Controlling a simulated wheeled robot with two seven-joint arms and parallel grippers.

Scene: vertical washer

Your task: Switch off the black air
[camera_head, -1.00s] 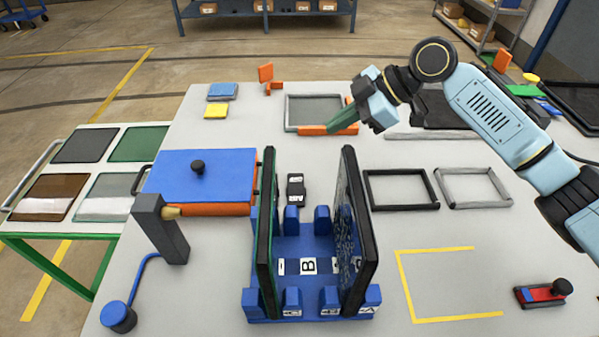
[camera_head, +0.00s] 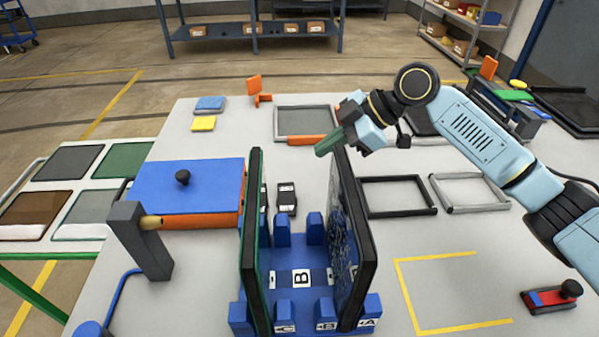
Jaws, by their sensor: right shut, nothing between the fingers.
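A small black box with white markings (camera_head: 286,198), which looks like a switch, lies on the grey table behind the blue rack and between its two upright panels. I cannot tell its switch position. My right gripper (camera_head: 323,149) is shut and empty, its green fingers pointing down-left above the table. It is beyond the black box and to its right, apart from it, near the top of the right panel. My left gripper is out of view.
The blue rack (camera_head: 302,258) holds a green-edged panel (camera_head: 255,240) and a dark panel (camera_head: 353,235) upright. A blue-topped box (camera_head: 205,190) and grey post (camera_head: 138,240) stand left. A red-blue device with black knob (camera_head: 550,299) lies right. Empty frames (camera_head: 397,196) lie mid-right.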

